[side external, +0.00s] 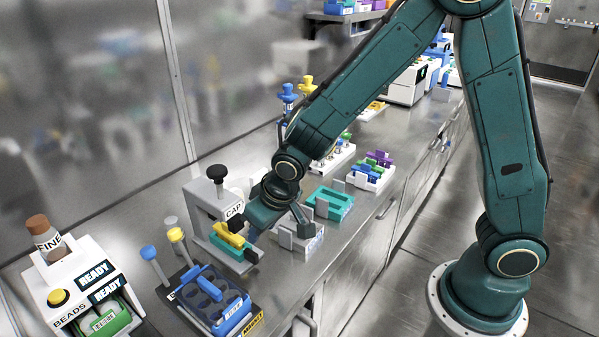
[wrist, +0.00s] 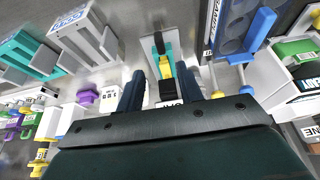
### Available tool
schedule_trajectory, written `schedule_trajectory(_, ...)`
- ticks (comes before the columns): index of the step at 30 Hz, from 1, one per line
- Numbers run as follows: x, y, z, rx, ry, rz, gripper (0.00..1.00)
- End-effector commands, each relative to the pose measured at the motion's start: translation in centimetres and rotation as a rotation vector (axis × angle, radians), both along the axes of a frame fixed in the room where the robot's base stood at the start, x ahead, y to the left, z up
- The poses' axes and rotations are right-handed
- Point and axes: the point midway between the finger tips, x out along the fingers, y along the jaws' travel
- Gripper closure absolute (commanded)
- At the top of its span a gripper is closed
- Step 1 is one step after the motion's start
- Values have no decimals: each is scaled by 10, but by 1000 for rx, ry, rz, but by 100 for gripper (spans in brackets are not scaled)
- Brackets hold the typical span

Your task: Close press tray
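The press (side external: 207,207) is a grey frame with a black knob on top and a CAP label, at the back of the bench. Its tray (side external: 232,254) extends out at the front and bears a yellow and teal piece (side external: 229,236). In the wrist view the tray's yellow piece (wrist: 165,67) lies ahead, between my fingers in the picture. My gripper (side external: 272,232) is in front of the press, pointing down; its fingers (wrist: 160,76) are spread apart with nothing seen held. Whether a finger touches the tray cannot be told.
A blue rack (side external: 218,301) on a dark base stands to the left, with blue and yellow knobbed posts beside it. The white BEADS unit (side external: 68,282) is farther left. A white slotted block (side external: 298,241) and a teal holder (side external: 331,202) stand close to the right.

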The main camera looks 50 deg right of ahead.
Motion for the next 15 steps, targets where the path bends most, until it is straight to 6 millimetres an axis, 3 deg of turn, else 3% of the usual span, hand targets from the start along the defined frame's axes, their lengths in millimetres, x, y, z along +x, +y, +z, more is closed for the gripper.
schedule_trajectory(6,-7,0,18,1,-2,0,64)
schedule_trajectory(15,-11,0,25,0,0,1,64)
